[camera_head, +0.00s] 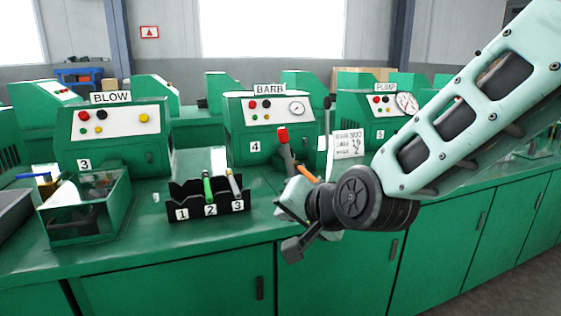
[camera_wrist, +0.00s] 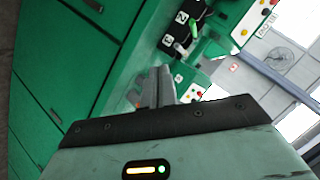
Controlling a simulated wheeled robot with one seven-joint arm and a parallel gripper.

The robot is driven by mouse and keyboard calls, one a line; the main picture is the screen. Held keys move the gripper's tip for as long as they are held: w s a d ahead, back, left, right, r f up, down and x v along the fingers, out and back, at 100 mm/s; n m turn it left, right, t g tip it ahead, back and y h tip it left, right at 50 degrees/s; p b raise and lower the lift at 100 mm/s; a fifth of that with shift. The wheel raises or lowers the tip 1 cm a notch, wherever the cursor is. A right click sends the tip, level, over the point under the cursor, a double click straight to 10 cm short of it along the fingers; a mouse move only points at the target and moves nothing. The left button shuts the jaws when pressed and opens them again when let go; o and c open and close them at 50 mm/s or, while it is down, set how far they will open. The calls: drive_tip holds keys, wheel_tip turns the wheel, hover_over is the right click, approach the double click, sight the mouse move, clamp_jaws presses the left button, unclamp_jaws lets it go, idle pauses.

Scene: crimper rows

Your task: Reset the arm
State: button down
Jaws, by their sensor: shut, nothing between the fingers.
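My arm comes in from the right in the head view, bent over the front edge of the green bench (camera_head: 130,250). In the head view the gripper end is partly hidden behind my own wrist parts. In the wrist view my gripper (camera_wrist: 158,84) shows as two grey fingers close together, shut and empty. It is above the bench front, to the right of the black numbered holder (camera_head: 208,213).
The holder has slots 1, 2 and 3, with a green-handled tool (camera_head: 207,188) and another tool (camera_head: 234,184). A green bin (camera_head: 118,215) stands left. Machines marked BLOW (camera_head: 110,130), BARB (camera_head: 265,115) and PUMP (camera_head: 375,110) stand behind. A red-tipped lever (camera_head: 283,136) rises near my wrist.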

drive_tip(key=s+d+f+n+g+h, duration=0.2)
drive_tip(key=s+d+n+g, duration=0.15)
drive_tip(key=s, duration=0.45)
drive_tip(key=s+d+f+n+g+h, duration=0.25)
drive_tip(key=s+d+n, duration=0.2)
drive_tip(key=s, duration=0.45)
drive_tip(key=s+d+f+n+g+h, duration=0.1)
drive_tip(key=s+d+f+n+g, duration=0.25)
drive_tip(key=s, duration=0.45)
wheel_tip(320, 180, up, 16)
drive_tip(key=d+p, duration=0.1)
drive_tip(key=p, duration=1.4)
drive_tip(key=shift+r, duration=0.2)
